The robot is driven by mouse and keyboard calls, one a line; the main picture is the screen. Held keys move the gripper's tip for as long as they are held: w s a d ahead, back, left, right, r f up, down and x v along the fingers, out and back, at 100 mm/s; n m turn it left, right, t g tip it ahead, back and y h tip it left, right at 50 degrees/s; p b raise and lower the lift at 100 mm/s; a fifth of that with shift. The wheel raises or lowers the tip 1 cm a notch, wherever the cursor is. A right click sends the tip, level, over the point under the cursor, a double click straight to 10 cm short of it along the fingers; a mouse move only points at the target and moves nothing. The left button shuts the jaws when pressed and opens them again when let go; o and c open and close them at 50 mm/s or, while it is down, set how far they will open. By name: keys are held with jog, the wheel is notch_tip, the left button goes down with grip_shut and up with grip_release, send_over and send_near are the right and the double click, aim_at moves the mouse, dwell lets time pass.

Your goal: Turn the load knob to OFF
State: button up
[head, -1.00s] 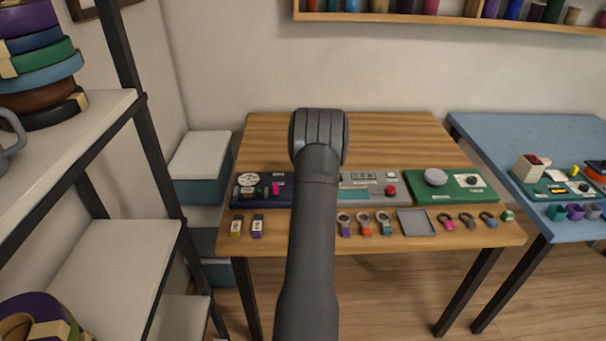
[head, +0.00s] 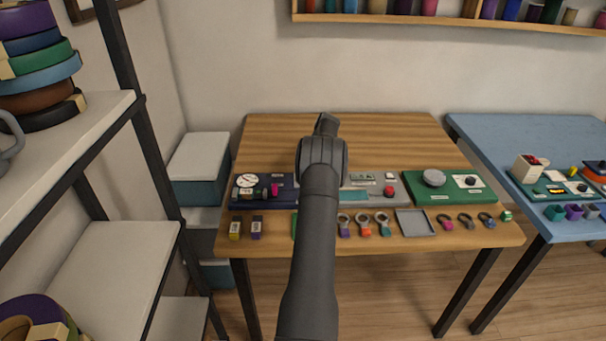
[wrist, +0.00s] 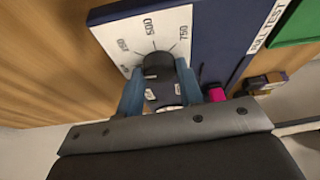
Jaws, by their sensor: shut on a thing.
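In the wrist view, the black load knob (wrist: 157,63) stands on a white dial plate (wrist: 118,43) marked with numbers including 500 and 750. My gripper (wrist: 161,80) has its two blue fingers on either side of the knob and is shut on it. The knob's pointer is not clear, and I cannot read an OFF mark. The plate sits on the navy panel (wrist: 217,25), which has a PULL TEST label. In the head view, my arm hides the fingers and the knob; part of the navy panel (head: 290,198) shows left of the arm.
A pink part (wrist: 216,94) is close to the right finger. In the head view, a grey panel with a red button (head: 389,190) and a green panel (head: 412,183) stand to the right. Several rings and a grey tray (head: 412,222) line the front. The table's back is clear.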

jog(key=shift+n, duration=0.6)
jog(key=shift+g, duration=0.3)
jog(key=o, duration=1)
jog(key=v, duration=1.2)
jog(key=shift+a, duration=0.15)
jog(key=x, duration=1.2)
